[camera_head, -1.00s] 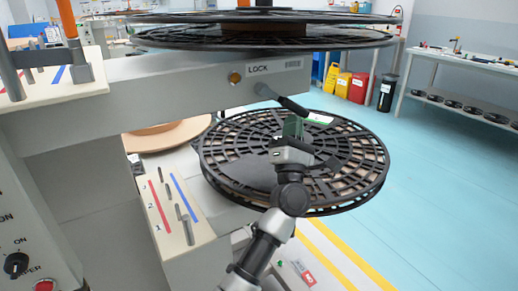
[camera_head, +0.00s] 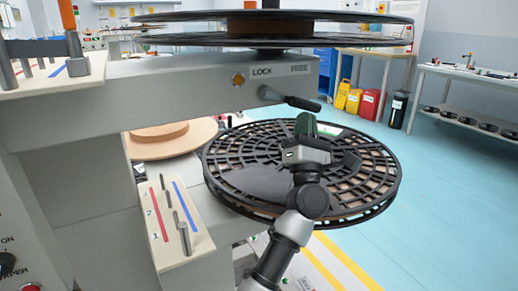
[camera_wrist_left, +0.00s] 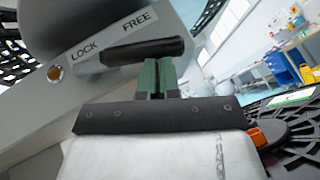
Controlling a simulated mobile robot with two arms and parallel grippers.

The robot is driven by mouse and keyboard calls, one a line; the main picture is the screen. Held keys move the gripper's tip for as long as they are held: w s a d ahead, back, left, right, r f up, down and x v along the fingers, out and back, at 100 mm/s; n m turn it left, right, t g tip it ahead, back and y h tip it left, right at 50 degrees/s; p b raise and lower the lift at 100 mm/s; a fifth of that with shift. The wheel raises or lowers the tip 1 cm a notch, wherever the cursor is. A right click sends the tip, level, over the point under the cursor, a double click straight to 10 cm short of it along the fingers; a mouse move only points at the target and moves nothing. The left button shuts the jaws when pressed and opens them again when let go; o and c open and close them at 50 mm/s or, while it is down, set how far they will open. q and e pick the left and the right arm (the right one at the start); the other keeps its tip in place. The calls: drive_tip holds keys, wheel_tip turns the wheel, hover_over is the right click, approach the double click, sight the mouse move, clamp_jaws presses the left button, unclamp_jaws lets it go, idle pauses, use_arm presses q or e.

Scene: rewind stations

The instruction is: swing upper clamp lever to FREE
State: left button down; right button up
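The upper clamp lever (camera_head: 290,99) is on the grey upper arm of the station, below the LOCK (camera_head: 262,71) and FREE (camera_head: 299,68) labels. Its black handle points right and slightly down in the head view. In the left wrist view the handle (camera_wrist_left: 145,51) lies just below the FREE label. My left gripper (camera_head: 306,124) is below the handle, its green fingers pointing up. In the left wrist view the fingers (camera_wrist_left: 158,75) are close together, with their tips at the handle's lower edge; exact contact is unclear. My right gripper is not in view.
A large black slotted reel (camera_head: 235,185) lies below and behind my left gripper. Another reel (camera_head: 365,39) sits above the station arm. A cream panel (camera_head: 172,245) with pegs stands at lower left. Open blue floor (camera_head: 450,210) lies to the right.

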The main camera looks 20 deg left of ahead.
use_arm(q)
drive_tip(key=shift+r, duration=0.25)
drive_tip(key=v, duration=0.8)
drive_tip(key=shift+w, duration=0.15)
idle(0.3)
